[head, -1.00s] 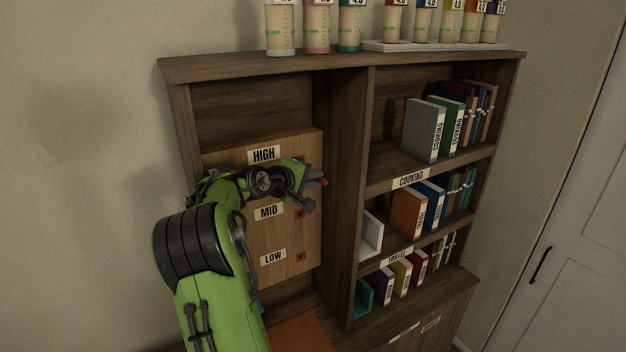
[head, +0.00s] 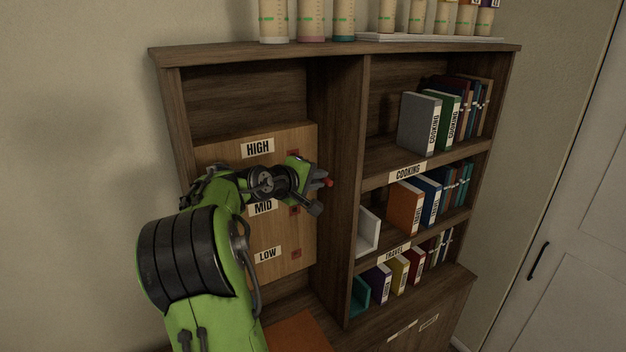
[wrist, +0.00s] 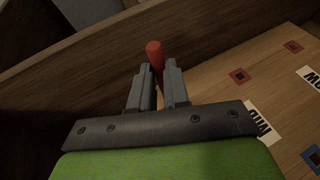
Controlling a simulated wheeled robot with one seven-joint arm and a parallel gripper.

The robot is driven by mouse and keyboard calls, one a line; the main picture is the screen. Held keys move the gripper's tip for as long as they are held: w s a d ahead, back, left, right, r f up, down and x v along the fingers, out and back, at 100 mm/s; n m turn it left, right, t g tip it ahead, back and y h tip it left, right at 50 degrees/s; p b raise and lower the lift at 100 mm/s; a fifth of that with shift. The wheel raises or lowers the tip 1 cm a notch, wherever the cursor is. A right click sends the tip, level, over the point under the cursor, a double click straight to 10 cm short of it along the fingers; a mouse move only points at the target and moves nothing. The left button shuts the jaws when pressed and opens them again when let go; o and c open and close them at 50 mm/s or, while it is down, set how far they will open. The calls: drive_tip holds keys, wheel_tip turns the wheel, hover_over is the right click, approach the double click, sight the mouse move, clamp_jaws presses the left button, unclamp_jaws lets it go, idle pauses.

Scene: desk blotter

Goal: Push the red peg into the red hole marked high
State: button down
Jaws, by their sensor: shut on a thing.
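The red peg (head: 329,183) is held in my gripper (head: 322,178), which is shut on it. In the wrist view the red peg (wrist: 155,54) sticks out beyond the fingertips of my gripper (wrist: 157,82). The wooden board (head: 285,250) carries the labels HIGH (head: 257,148), MID and LOW. The red hole marked high (head: 294,154) shows in the head view, above and left of the peg. The peg is apart from it. The wrist view shows two other red holes, one (wrist: 238,76) nearer the gripper and one (wrist: 293,46) farther off.
A dark wooden divider (head: 338,215) stands just right of the board. Shelves of books (head: 420,125) lie beyond it. Several jars (head: 311,20) stand on the bookcase top. A blue-rimmed hole (wrist: 312,157) shows at the wrist view's edge.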

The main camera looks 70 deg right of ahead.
drive_tip(key=shift+s+a, duration=0.35)
drive_tip(key=shift+w+d+p, duration=0.5)
drive_tip(key=shift+w+p, duration=0.1)
idle(1.6)
drive_tip(key=shift+w+d+p, duration=1.1)
drive_tip(key=shift+w+d, duration=0.15)
drive_tip(key=shift+w, duration=0.15)
drive_tip(key=shift+d+r, duration=0.1)
drive_tip(key=shift+r, duration=0.05)
idle(0.6)
drive_tip(key=c, duration=1)
unclamp_jaws()
drive_tip(key=shift+w, duration=0.1)
drive_tip(key=shift+c, duration=0.2)
